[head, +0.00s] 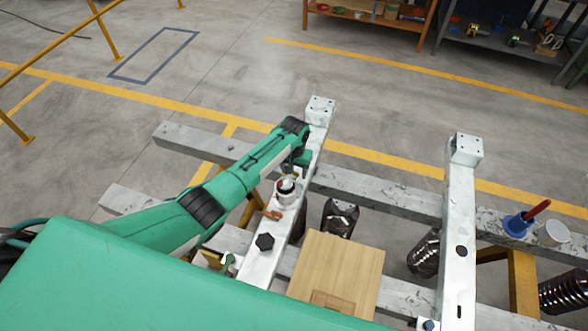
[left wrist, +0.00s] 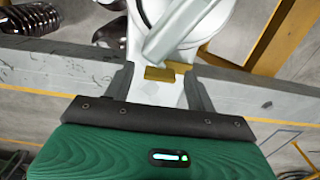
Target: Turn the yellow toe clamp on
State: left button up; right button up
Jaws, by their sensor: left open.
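In the left wrist view a small yellow piece (left wrist: 158,74), which looks like part of the yellow toe clamp, sits at the end of a grey lever-like bar (left wrist: 185,28). My left gripper (left wrist: 159,70) is open, with one finger on either side of the yellow piece; I cannot tell whether they touch it. In the head view my left gripper (head: 298,163) is over the white beam, just beyond a white round fitting (head: 286,192). The gripper and arm largely hide the clamp there. My right gripper is not in view.
A wooden board (head: 340,265) lies right of the white beam (head: 262,265). A second white beam (head: 458,235) stands further right. A blue plunger-like item with a red handle (head: 518,222) and a white cup (head: 553,233) stand on a grey crossbeam. Shelves line the back.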

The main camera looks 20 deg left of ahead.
pick_arm(q)
jog(key=shift+c, duration=0.5)
jog(key=c, duration=0.9)
